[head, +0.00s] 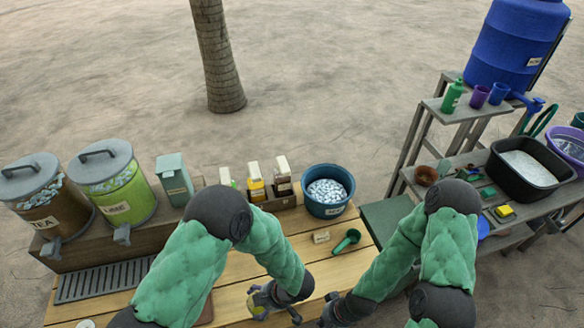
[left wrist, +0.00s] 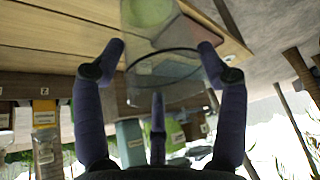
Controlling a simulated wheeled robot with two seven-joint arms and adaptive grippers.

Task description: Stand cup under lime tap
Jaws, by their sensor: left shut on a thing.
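The lime dispenser (head: 118,185), with green contents and a grey lid, stands at the left of the counter. Its grey tap (head: 122,235) points out over the slatted drip tray (head: 105,280). My left gripper (head: 272,302) is low over the front of the counter, right of the tray. In the left wrist view its dark fingers (left wrist: 160,62) are closed around a clear cup (left wrist: 165,75) with a dark rim line. The cup is hard to make out in the head view.
A tea dispenser (head: 45,200) stands left of the lime one. A teal box (head: 174,180), small bottles and a blue bowl of ice (head: 328,190) line the back. A green scoop (head: 346,240) lies on the counter. A side stand with a black basin (head: 528,168) is at right.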

